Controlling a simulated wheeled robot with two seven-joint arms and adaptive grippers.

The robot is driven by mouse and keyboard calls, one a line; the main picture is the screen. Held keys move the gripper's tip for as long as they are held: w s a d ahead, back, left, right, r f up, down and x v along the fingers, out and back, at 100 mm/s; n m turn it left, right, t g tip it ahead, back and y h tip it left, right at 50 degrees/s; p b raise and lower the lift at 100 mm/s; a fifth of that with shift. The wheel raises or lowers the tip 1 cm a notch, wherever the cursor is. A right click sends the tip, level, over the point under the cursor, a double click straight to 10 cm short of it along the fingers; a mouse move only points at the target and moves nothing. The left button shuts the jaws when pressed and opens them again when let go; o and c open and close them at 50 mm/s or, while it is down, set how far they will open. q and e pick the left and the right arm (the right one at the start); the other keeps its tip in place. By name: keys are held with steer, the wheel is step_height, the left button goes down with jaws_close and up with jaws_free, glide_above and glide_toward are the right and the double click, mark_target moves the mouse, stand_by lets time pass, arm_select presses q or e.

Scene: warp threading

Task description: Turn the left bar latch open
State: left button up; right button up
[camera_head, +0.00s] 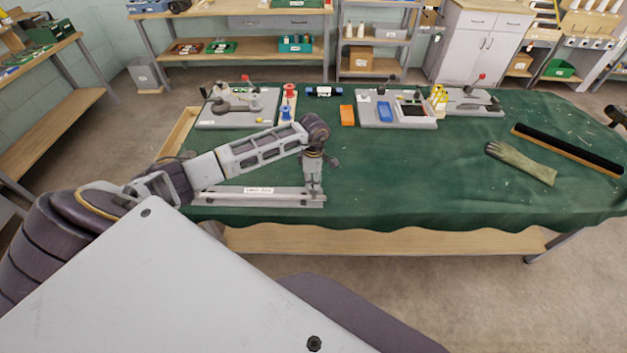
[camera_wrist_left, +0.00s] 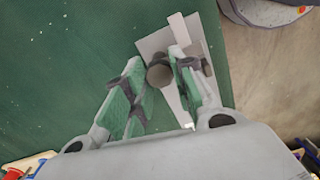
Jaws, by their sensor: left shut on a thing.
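A long grey bar (camera_head: 230,197) with a white label lies along the near left edge of the green-covered table. My left gripper (camera_head: 313,186) points down at the bar's right end and covers much of it. The left wrist view shows a grey plate (camera_wrist_left: 154,42) and a round dark latch knob (camera_wrist_left: 159,75) between the two green-padded fingers of my left gripper (camera_wrist_left: 160,82). The gripper is shut on this latch. How far the latch is turned cannot be told.
A glove (camera_head: 522,163) and a long brush (camera_head: 567,148) lie right. The table's middle is clear.

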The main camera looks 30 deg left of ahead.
arm_select(q)
steer(key=shift+n+b, duration=0.4)
steer(key=shift+n, duration=0.6)
steer(key=shift+n+b, duration=0.35)
steer(key=shift+n, duration=0.55)
steer(key=n, duration=0.2)
steer(key=shift+n+b, duration=0.35)
steer(key=shift+n, duration=0.05)
steer(key=n, duration=0.2)
steer(key=shift+n+b, duration=0.35)
steer(key=shift+n, duration=0.05)
steer(key=n, duration=0.4)
steer(key=shift+b, duration=0.3)
steer(key=shift+n, duration=2)
